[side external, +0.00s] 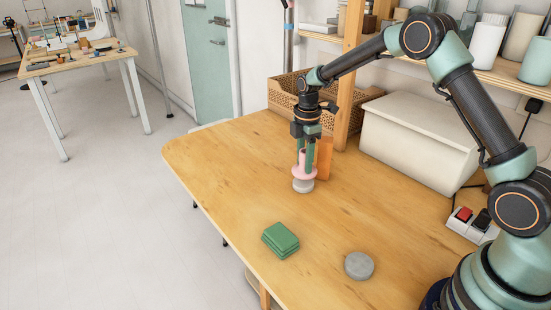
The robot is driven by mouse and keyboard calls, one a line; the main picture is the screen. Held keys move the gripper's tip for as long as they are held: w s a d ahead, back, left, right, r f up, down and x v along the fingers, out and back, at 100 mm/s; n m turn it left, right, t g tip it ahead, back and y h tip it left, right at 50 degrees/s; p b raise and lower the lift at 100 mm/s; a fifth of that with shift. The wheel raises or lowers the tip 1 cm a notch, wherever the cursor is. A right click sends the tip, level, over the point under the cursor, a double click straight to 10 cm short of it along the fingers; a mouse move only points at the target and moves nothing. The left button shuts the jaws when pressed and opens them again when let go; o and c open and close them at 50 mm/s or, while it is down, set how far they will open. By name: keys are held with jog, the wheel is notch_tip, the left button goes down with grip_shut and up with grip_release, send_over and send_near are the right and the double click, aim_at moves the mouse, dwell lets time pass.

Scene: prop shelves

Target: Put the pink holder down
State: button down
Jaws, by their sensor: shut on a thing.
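The pink holder (304,173) has a wide round base and a narrower upright stem. My gripper (305,163) points down and is shut on its stem. The holder is upright, directly above a grey round disc (303,187) on the wooden table (225,160). I cannot tell whether its base touches the disc or is slightly above it. The fingers partly hide the stem.
An orange block (325,158) stands close behind my gripper. Green stacked pads (281,240) and another grey disc (359,266) lie nearer the front. A wicker basket (285,92), white box (420,135) and wooden post (350,70) stand behind. The table's left part is clear.

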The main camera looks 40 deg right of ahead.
jog(key=shift+f, duration=1.55)
jog(key=shift+f, duration=0.15)
jog(key=shift+c, duration=2.2)
grip_release()
